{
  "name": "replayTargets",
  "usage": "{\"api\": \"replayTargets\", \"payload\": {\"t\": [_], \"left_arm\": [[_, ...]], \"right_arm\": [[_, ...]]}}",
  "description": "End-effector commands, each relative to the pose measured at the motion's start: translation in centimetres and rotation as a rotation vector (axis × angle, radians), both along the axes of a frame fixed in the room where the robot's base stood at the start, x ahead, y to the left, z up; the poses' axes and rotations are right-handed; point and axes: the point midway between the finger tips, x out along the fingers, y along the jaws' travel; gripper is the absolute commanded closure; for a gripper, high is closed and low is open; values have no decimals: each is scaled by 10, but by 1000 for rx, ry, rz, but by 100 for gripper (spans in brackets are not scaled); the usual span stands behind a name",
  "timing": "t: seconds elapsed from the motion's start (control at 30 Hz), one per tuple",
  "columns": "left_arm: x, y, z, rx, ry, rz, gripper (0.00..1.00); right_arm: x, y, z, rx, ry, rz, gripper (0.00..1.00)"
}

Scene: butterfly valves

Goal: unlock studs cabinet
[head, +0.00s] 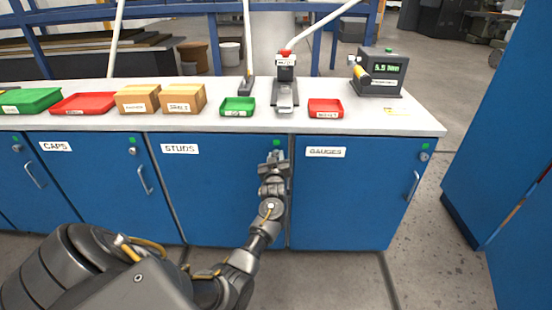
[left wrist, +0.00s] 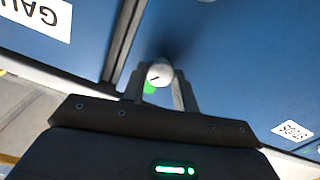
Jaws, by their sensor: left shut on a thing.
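The blue cabinet door (head: 215,200) with the STUDS label (head: 180,149) is closed, in the middle of the head view. My left gripper (head: 274,157) is at this door's upper right corner, just below a small green dot (head: 276,142). In the left wrist view, the fingers sit on either side of a round silver lock knob (left wrist: 159,73) with a short dark slot, and the gripper is shut on it. The gripper hides the knob in the head view. The STUDS label also shows upside down in the left wrist view (left wrist: 293,131). My right gripper is out of view.
The GAUGES door (head: 350,200) adjoins on the right and the CAPS door (head: 95,185) on the left, both closed. The white worktop (head: 220,123) above holds trays, boxes, a press (head: 286,85) and a torque display (head: 380,72). Another blue cabinet stands far right.

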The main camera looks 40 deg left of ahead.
Motion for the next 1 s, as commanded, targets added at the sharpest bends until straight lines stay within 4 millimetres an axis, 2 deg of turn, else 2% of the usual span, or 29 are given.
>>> {"api": "replayTargets", "payload": {"t": [0.23, 0.5, 1.0], "left_arm": [[0, 0, -1, -186, -141, 1, 94], [0, 1, 0, -358, -274, 0, 94], [-1, 1, 0, -516, -393, 1, 94]], "right_arm": [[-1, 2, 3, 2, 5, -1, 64], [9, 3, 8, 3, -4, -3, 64], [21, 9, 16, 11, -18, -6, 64]]}}
